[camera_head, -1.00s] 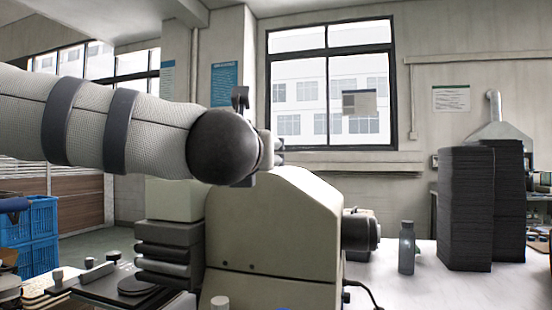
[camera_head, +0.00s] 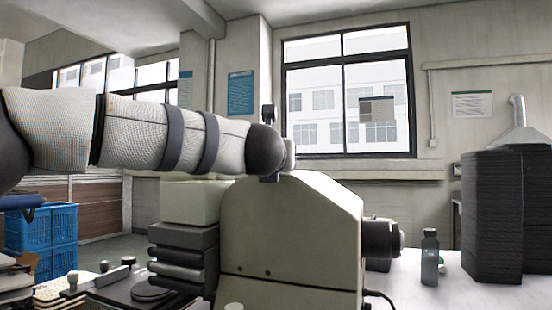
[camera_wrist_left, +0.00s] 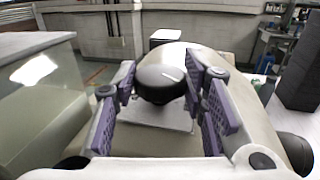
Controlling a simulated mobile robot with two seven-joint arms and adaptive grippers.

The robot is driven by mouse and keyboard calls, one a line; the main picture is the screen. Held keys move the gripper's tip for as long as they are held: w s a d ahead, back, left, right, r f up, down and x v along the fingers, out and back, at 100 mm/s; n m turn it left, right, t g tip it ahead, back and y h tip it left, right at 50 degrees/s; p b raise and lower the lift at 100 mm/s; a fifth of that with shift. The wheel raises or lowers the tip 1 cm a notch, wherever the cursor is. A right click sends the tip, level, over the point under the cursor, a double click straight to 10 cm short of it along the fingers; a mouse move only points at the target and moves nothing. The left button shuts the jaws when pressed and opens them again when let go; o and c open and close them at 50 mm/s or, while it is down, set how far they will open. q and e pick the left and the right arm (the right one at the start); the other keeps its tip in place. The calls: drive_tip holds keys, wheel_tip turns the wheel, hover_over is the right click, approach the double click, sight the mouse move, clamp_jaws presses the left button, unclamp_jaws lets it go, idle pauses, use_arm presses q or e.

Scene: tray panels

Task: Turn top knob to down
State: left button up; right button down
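In the left wrist view a black round knob (camera_wrist_left: 161,82) with a short white line on its face stands above a pale plate (camera_wrist_left: 175,118). My left gripper (camera_wrist_left: 162,72) is open, with one purple-padded finger on each side of the knob. Whether the pads touch it I cannot tell. In the head view my left arm reaches in from the left over the beige machine (camera_head: 290,235), its end at the machine's top. The gripper is mostly hidden there and the knob does not show. My right gripper is in neither view.
A dark cylinder (camera_head: 381,238) juts from the machine's right side. A grey bottle (camera_head: 430,257) and tall black stacks (camera_head: 495,215) stand on the white table (camera_head: 400,290). Blue crates (camera_head: 42,242) are at the left. Several small parts lie at the front left.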

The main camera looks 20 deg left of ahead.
use_arm(q)
drive_tip(key=shift+r+y, duration=0.1)
drive_tip(key=shift+y, duration=0.2)
drive_tip(key=shift+c, duration=0.5)
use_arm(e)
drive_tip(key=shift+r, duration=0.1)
use_arm(q)
drive_tip(key=shift+n+y, duration=0.3)
drive_tip(key=n+y, duration=0.1)
drive_tip(key=n+g+y, duration=0.1)
drive_tip(key=shift+d+r+y+p, duration=0.15)
drive_tip(key=shift+d+y+p, duration=0.05)
drive_tip(key=shift+y+p, duration=0.2)
drive_tip(key=shift+w+n+g+y, duration=0.1)
drive_tip(key=shift+n+g+y, duration=0.55)
drive_tip(key=shift+y, duration=0.25)
drive_tip(key=shift+w+d+n+g+y, duration=0.15)
drive_tip(key=shift+n+g+y, duration=0.6)
drive_tip(key=shift+n+y, duration=0.35)
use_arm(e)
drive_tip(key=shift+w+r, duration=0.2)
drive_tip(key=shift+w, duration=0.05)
use_arm(q)
drive_tip(key=shift+y, duration=0.3)
drive_tip(key=shift+f+g, duration=0.4)
